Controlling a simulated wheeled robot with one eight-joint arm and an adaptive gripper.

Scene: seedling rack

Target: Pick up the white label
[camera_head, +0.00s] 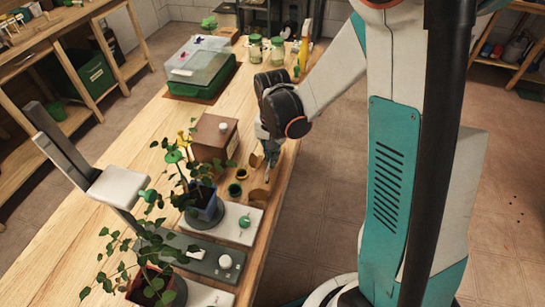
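My gripper (268,160) points down near the right edge of the wooden bench, just right of a brown box (212,138). It is small and partly hidden by my arm, so I cannot tell whether its fingers are open or shut. I cannot clearly pick out a separate white label. A small white spot (223,126) shows on the brown box, but I cannot tell what it is. Small tan pieces lie on the bench below and left of my gripper.
A potted plant in a blue pot (203,205) and another in a reddish pot (152,285) stand at the front. Small dark round pots (235,190) sit beside the gripper. A clear-lidded green tray (203,65) and glass jars (277,50) stand behind. The wooden bench (135,165) is bare at left.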

